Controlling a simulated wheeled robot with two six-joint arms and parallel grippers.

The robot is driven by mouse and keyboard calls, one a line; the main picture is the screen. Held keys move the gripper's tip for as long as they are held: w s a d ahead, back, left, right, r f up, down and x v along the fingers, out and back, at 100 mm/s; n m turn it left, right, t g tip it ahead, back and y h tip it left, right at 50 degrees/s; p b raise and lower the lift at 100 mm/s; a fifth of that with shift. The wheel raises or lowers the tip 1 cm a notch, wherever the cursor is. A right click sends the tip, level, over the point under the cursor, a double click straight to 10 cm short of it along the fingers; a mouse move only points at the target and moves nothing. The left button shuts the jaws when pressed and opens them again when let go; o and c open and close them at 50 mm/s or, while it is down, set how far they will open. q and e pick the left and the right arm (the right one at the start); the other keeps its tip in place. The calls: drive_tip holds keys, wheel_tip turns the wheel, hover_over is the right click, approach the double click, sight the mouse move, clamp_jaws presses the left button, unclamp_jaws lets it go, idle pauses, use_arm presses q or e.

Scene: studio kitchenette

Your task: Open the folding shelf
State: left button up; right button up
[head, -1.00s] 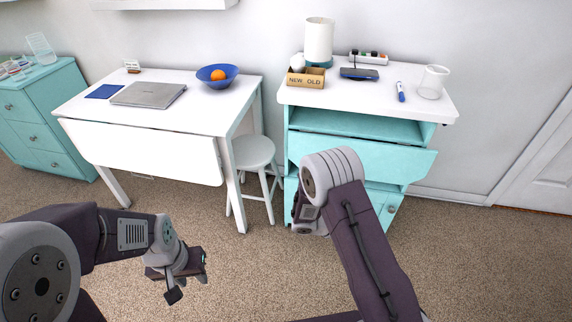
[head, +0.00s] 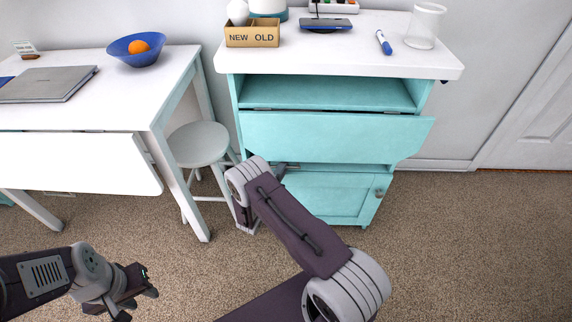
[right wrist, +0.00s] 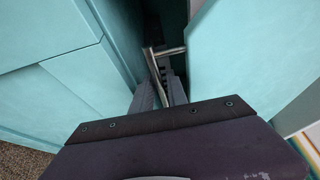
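The folding shelf is a teal flap (head: 340,138) on the front of a teal cabinet, with hinges along its upper edge. It hangs down below the open compartment, and its lower right corner is slanted. A metal bracket (right wrist: 161,55) shows in the right wrist view, in the dark gap between teal panels. My right gripper (right wrist: 162,90) is open, with its fingers on either side of the bracket's bar; contact is unclear. In the head view my right arm hides its fingers. My left gripper (head: 142,290) is open and empty over the carpet at lower left.
A white stool (head: 199,144) and a white table (head: 120,110) with its leaf down stand left of the cabinet. Carpet at right is clear.

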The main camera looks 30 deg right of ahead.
drive_tip(key=shift+b+x, duration=0.35)
drive_tip(key=shift+x, duration=1.1)
clamp_jaws()
